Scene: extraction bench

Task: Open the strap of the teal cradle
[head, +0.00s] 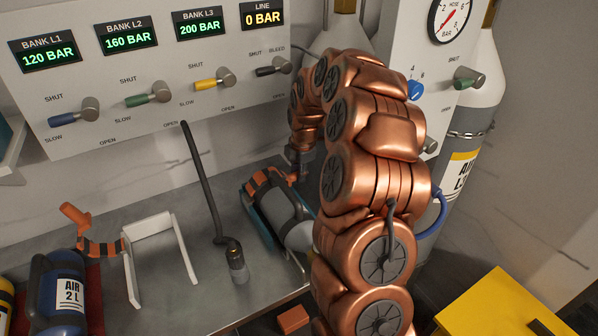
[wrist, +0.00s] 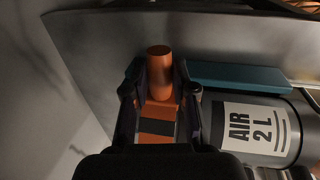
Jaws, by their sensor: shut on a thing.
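The teal cradle (head: 262,222) lies on the bench in the middle of the head view, holding a grey cylinder (head: 288,212). Its orange and black strap (head: 262,181) crosses the cylinder's far end. My gripper (head: 294,172) is at the right end of this strap, partly hidden by my arm. In the wrist view my gripper (wrist: 160,92) is shut on the orange strap handle (wrist: 159,62), one finger on each side. The strap (wrist: 155,125) runs below it, the teal cradle (wrist: 240,77) and the cylinder labelled AIR 2 L (wrist: 290,130) are to the right.
A white bracket (head: 160,222) and a black hose with a metal fitting (head: 237,262) stand left of the cradle. A blue cylinder (head: 67,290) is at far left, with an orange handle (head: 75,215) standing up behind it. A valve panel (head: 180,110) backs the bench.

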